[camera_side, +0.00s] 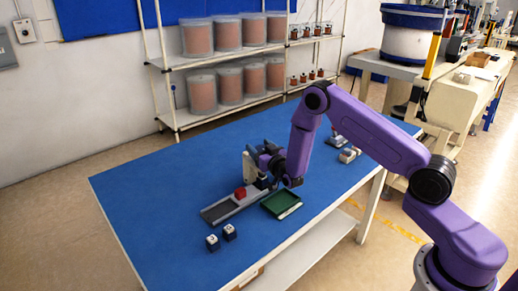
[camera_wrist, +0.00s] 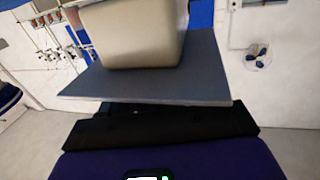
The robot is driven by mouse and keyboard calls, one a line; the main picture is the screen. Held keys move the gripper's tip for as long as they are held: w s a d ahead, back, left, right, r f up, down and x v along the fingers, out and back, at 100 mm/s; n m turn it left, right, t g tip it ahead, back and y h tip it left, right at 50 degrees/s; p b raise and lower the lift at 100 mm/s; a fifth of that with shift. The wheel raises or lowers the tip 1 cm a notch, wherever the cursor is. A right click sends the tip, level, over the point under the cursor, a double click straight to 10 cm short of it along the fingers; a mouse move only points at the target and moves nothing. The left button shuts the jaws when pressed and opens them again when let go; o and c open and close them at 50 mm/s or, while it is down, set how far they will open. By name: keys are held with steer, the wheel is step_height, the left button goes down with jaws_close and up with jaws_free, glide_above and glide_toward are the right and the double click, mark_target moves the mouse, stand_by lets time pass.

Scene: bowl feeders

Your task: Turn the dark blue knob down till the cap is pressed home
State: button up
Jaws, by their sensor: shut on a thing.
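A small press with a beige upright (camera_side: 249,167) stands on a long grey base (camera_side: 222,209) on the blue table. My gripper (camera_side: 258,158) is at the upper part of the press, fingers pointing left, and is shut. The dark blue knob is hidden at the gripper; what it is shut on appears to be this knob. A small red block (camera_side: 240,192) sits on the base, in front of the upright. I cannot make out the cap or how deep it sits. In the wrist view, a beige block (camera_wrist: 142,40) and a grey-blue plate (camera_wrist: 150,84) fill the middle; the fingertips are hidden.
A green tray (camera_side: 292,211) lies right of the base. Two dark cubes with pale tops (camera_side: 212,242) (camera_side: 229,231) stand at the front left. Small grey items (camera_side: 349,155) lie at the right. The left part of the blue table (camera_side: 140,185) is clear.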

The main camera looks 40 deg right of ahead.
steer(key=m+g+h, duration=0.2)
steer(key=h, duration=0.2)
steer(key=m+g+h, duration=0.2)
steer(key=m+h, duration=0.1)
steer(key=shift+s+d+m+h, duration=0.2)
steer(key=shift+m+h, duration=0.1)
steer(key=shift+h, duration=0.1)
steer(key=shift+s+d+m+g+h, duration=0.1)
steer(key=shift+d+m+g+h, duration=0.05)
steer(key=shift+m+g+h, duration=1.15)
steer(key=shift+s+d+m+g+h, duration=0.15)
steer(key=shift+m+g+h, duration=0.8)
steer(key=shift+g, duration=0.65)
steer(key=shift+m, duration=0.25)
steer(key=o, duration=1)
steer(key=v, duration=1.7)
steer(key=shift+w+a, duration=0.1)
steer(key=shift+a, duration=0.15)
